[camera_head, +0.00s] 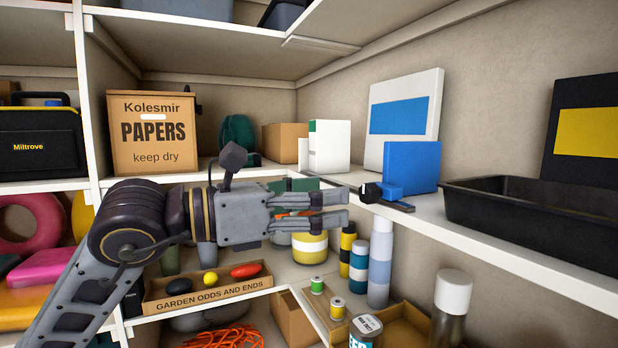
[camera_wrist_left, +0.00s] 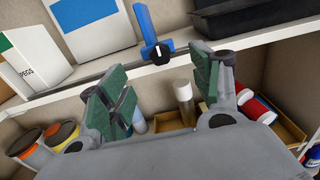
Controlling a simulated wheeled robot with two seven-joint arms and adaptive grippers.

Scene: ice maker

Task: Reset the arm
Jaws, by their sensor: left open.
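My left arm comes in from the left in the head view and reaches across the front of the shelves. My left gripper (camera_head: 342,208) points right, with its two fingers apart and nothing between them. It is in front of the corner shelving, just left of a blue and black tool (camera_head: 388,195) on the shelf edge. In the left wrist view the green-padded fingers (camera_wrist_left: 163,90) are spread, and the blue and black tool (camera_wrist_left: 152,35) shows beyond them on the shelf. My right gripper is not in view.
A black tray (camera_head: 540,210) sits on the right shelf, near its front edge. A cardboard papers box (camera_head: 152,132) stands on the upper left shelf. Below are an odds-and-ends box (camera_head: 208,288), spray cans (camera_head: 380,262) and orange cord (camera_head: 222,337). Shelf edges and a post (camera_head: 92,100) surround the arm.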

